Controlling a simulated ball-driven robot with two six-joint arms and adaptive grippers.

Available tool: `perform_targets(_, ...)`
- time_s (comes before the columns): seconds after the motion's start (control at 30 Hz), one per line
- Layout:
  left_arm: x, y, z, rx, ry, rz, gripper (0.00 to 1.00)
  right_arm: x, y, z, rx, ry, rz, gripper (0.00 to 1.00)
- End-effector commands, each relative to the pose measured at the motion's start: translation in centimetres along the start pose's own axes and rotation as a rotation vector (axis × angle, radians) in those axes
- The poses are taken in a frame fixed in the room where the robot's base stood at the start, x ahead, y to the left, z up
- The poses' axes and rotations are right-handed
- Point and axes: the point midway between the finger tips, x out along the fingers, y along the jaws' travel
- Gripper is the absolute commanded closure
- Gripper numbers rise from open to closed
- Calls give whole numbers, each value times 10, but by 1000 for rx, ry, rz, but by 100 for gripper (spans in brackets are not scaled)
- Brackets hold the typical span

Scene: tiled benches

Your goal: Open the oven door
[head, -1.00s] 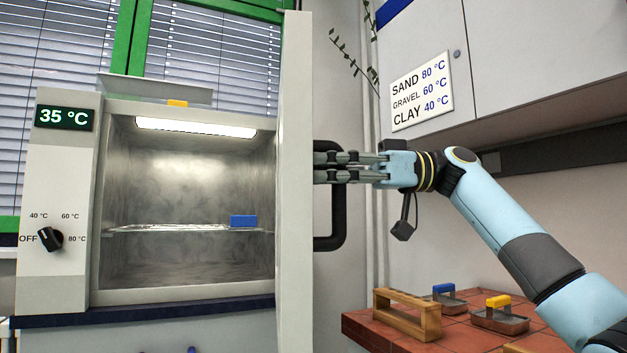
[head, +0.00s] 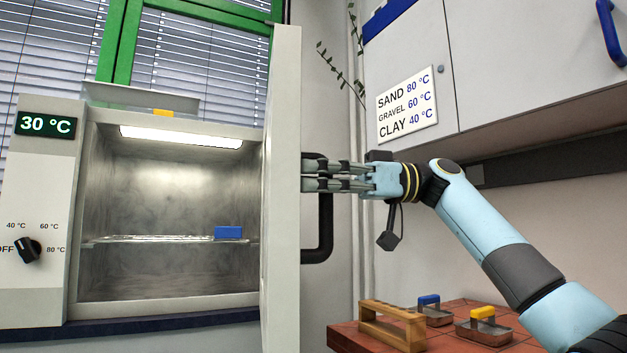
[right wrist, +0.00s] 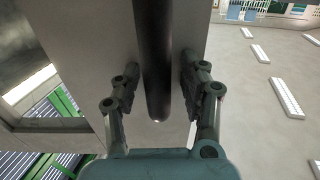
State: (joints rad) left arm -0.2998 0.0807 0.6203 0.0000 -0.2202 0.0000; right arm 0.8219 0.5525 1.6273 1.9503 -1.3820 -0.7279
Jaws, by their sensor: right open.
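The oven (head: 165,120) stands open in the head view, with a lit, empty-walled chamber and a wire shelf (head: 150,240) inside. The oven door (head: 286,200) sticks out toward me, seen almost edge-on. Its black handle (head: 325,235) is on the door's right-hand face. My right gripper (head: 310,177) is at the upper part of the handle, fingers pointing at the door. In the right wrist view, the handle (right wrist: 154,60) runs between the two spread fingers, with gaps on both sides. The gripper is open. My left gripper is not in view.
A blue-handled item (head: 228,232) sits on the shelf. The display (head: 46,124) reads 30 °C above the dial (head: 27,250). A wooden rack (head: 392,325) and trays with blue (head: 428,300) and yellow (head: 482,312) handles stand on the tiled bench below my right arm.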

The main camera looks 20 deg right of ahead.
Motion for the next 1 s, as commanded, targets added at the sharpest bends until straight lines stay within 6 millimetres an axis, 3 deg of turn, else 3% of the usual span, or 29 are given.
perform_targets(0.23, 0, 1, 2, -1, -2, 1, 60, -17, 1, 2, 3, -5, 3, 56)
perform_targets(0.5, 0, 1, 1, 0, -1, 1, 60, -77, 1, 1, 3, -4, 5, 56)
perform_targets(0.7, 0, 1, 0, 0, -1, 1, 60, -110, 0, 1, 2, -2, 2, 56)
perform_targets(1.0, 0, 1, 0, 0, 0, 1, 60, -120, 0, 0, 0, 0, 0, 56)
